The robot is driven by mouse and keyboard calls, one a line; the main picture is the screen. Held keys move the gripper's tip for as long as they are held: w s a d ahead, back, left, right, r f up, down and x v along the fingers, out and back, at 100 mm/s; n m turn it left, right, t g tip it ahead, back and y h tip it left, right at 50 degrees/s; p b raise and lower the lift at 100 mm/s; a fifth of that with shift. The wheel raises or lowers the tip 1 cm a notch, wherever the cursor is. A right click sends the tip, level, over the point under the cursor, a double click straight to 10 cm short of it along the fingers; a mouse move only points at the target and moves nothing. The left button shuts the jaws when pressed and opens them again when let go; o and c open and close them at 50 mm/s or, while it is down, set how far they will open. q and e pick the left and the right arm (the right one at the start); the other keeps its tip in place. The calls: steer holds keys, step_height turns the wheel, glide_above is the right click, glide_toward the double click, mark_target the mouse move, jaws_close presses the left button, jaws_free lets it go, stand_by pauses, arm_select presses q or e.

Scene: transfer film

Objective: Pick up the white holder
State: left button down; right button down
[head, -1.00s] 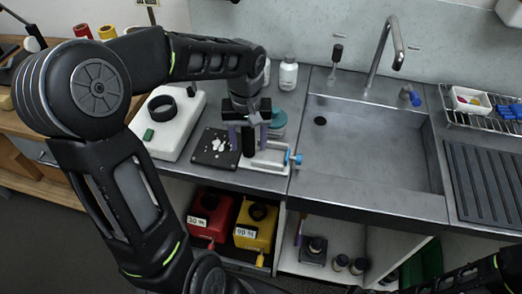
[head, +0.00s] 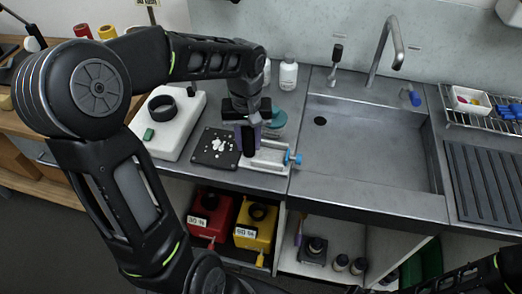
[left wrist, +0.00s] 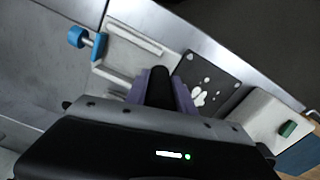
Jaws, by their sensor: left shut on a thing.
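The white holder (head: 268,157), a low white frame with a blue knob (head: 291,158) at its right end, lies on the counter left of the sink. It also shows in the left wrist view (left wrist: 125,57) at upper left. My left gripper (head: 249,150) points down at the holder's left end. Its purple fingers are shut on a black upright piece (left wrist: 160,86). I cannot tell whether this piece belongs to the holder, as the fingers hide its joint. The holder appears to rest on the counter. My right gripper is not in view.
A black plate with white bits (head: 215,147) lies just left of the holder. A white device (head: 172,125) stands further left. A white bottle (head: 288,74) and a teal round thing (head: 277,119) stand behind. The sink (head: 370,150) is right of the holder.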

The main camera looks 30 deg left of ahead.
arm_select(q)
steer(key=shift+r, duration=0.15)
step_height(320, 180, up, 10)
steer(key=shift+f+b, duration=0.1)
steer(key=shift+b, duration=0.4)
steer(key=shift+f, duration=0.1)
stand_by(0.5)
